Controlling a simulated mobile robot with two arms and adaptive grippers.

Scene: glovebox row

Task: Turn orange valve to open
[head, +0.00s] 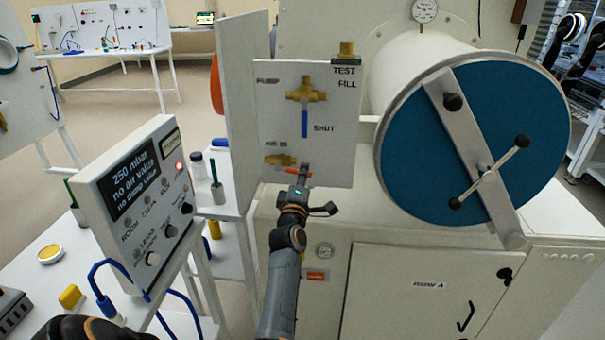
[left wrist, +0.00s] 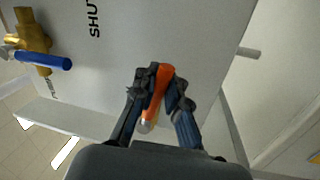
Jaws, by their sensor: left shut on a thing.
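The orange valve handle (head: 291,170) is on the lower part of the white valve panel (head: 340,150), at a small brass valve body (head: 280,159). In the head view only a bit of orange shows beside my left gripper (head: 304,170), which covers part of it. In the left wrist view the orange handle (left wrist: 158,84) lies between the fingers of my left gripper (left wrist: 162,88), which are closed on it from both sides. My right gripper is not in view.
A brass valve (head: 306,95) with a blue handle (head: 304,123) pointing down sits above, near the word SHUT. A display box (head: 128,190) reading "250 mbar, no air valve, no pump valve" stands left. The chamber's round blue door (head: 425,165) is at right.

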